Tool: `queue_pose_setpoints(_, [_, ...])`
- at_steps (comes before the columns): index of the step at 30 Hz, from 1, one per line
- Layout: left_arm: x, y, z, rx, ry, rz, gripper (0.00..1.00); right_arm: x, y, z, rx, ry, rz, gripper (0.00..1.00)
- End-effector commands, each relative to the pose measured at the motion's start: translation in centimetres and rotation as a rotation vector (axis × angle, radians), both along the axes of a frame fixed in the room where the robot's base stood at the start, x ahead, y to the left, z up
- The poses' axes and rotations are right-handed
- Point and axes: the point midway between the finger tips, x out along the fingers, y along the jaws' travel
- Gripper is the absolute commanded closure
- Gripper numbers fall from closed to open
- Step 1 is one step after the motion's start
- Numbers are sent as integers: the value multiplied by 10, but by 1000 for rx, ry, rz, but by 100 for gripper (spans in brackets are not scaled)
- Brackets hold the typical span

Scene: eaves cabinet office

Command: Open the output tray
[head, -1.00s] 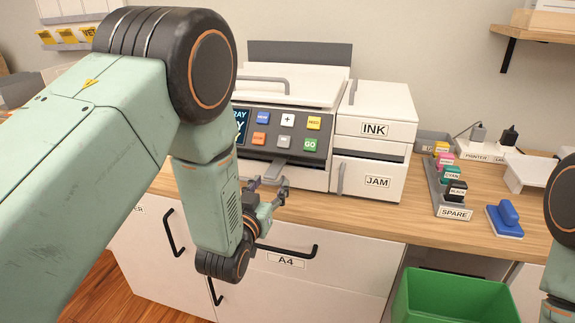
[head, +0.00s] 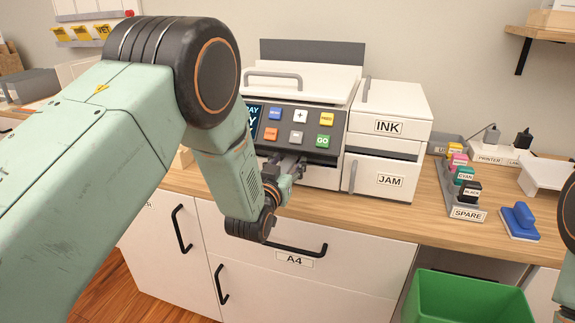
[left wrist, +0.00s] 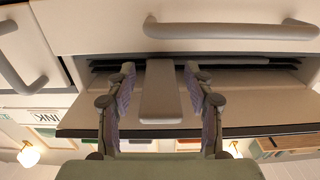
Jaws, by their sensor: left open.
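The white printer (head: 318,120) stands on the counter with its button panel facing me. A grey tab (left wrist: 160,95) sticks out at its lower front, where the output tray is; my gripper partly hides this area in the head view. My left gripper (head: 286,172) is at the printer's lower front, below the buttons. In the left wrist view my left gripper (left wrist: 160,80) is open, with one finger on each side of the tab. Gaps show between fingers and tab. My right gripper is out of view; only part of my right arm shows.
The INK drawer (head: 390,127) and JAM door (head: 385,180) are to the right of the buttons. A SPARE cartridge holder (head: 468,213) and blue stamp (head: 520,222) sit further right. The A4 drawer (head: 320,262) with a black handle is below, beside a green bin (head: 470,298).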

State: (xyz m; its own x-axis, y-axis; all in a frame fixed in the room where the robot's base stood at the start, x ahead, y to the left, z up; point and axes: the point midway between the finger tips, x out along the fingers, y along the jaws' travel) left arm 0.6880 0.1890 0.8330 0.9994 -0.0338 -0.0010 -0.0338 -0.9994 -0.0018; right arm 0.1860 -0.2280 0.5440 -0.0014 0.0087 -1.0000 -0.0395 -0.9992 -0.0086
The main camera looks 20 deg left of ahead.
Motion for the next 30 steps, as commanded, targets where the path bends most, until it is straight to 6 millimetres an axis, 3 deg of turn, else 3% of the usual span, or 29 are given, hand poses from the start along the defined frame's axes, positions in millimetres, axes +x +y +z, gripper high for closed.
queue_pose_setpoints(3, [0,-1,0,0,0,0,47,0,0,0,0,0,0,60])
queue_pose_setpoints(22, [0,0,0,0,0,0,100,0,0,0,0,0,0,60])
queue_pose_setpoints(30, [0,0,0,0,0,0,100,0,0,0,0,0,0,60])
